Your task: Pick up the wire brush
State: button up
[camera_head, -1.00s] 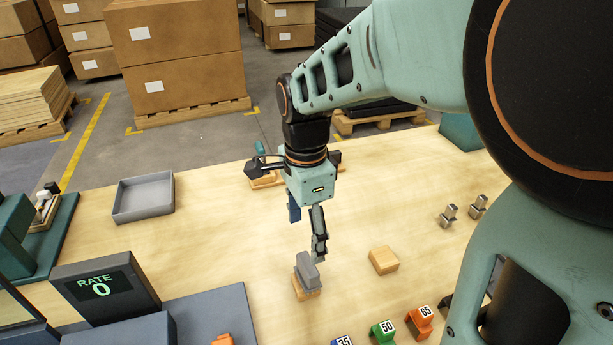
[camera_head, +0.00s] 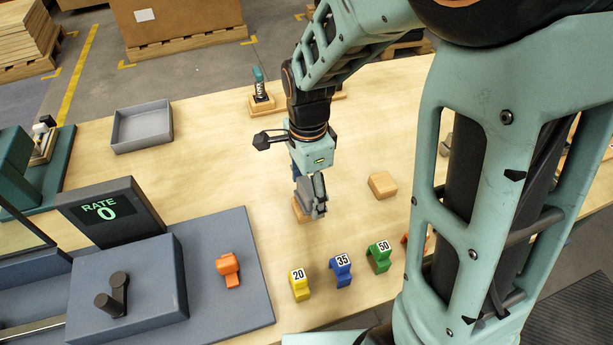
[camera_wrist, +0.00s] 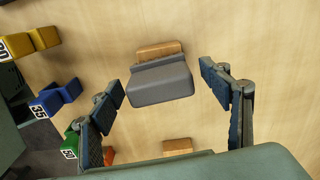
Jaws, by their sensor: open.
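My gripper (camera_head: 311,190) is open and points down over a grey block-shaped piece on a small wooden base (camera_head: 301,212). In the wrist view the grey piece (camera_wrist: 161,83) lies between the two spread fingers, with clear gaps on both sides. A teal-handled tool with a dark, striped lower part (camera_head: 260,88) stands upright on a wooden stand (camera_head: 262,106) at the back of the table, behind my gripper. It looks most like the wire brush, but its bristles are too small to make out. My gripper is well apart from it.
A bare wooden block (camera_head: 382,185) lies right of my gripper. Numbered yellow (camera_head: 300,286), blue (camera_head: 341,270) and green (camera_head: 379,257) pieces stand in front. An orange piece (camera_head: 229,268) rests on the grey mat by the rate display (camera_head: 103,211). An empty grey tray (camera_head: 142,127) sits back left.

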jog(key=c, duration=1.3)
jog(key=shift+r, duration=0.15)
